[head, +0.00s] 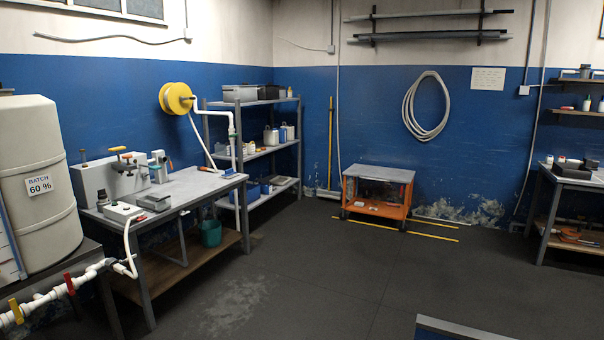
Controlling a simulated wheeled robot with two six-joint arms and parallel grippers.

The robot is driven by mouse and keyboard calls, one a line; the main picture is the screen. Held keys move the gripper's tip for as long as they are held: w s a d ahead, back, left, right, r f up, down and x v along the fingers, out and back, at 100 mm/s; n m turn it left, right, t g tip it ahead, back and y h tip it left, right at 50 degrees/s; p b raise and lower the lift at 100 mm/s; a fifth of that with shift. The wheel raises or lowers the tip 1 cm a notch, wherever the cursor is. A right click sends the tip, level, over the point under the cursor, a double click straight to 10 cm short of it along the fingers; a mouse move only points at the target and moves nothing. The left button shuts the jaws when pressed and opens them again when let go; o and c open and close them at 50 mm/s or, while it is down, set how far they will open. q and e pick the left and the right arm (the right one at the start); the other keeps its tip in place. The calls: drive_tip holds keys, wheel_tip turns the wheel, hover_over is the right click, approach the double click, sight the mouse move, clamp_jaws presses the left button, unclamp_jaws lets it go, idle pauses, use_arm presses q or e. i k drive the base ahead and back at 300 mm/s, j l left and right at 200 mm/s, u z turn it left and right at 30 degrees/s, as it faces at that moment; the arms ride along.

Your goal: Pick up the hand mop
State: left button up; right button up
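A long-handled tool that looks like the hand mop (330,145) stands upright against the blue back wall. It has a thin yellowish handle and a pale, flat head on the floor. It is between the grey shelf rack and the orange cart. The head is small in the view, so I cannot be sure whether it is a mop or a broom. Neither of my grippers shows in the head view.
An orange cart (375,208) stands right of the tool, near yellow floor lines. A shelf rack (240,153) and workbench (215,184) are on the left. Another bench (575,181) is at right. A grey-topped edge (460,329) shows at the bottom. The middle floor is clear.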

sight(229, 172)
drive_tip(key=i+j+u, duration=0.6)
drive_tip(key=i+u, duration=0.35)
drive_tip(key=i+j+z, duration=0.15)
drive_tip(key=i, duration=0.35)
drive_tip(key=i+z, duration=0.1)
drive_tip(key=i, duration=0.45)
drive_tip(key=i+j+z, duration=0.15)
drive_tip(key=i, duration=0.35)
drive_tip(key=i+l+z, duration=0.15)
drive_tip(key=i+z, duration=0.2)
drive_tip(key=i, duration=0.25)
drive_tip(key=i+z, duration=0.4)
drive_tip(key=i, duration=0.25)
drive_tip(key=i+j+z, duration=0.35)
drive_tip(key=i, duration=0.25)
drive_tip(key=l, duration=0.1)
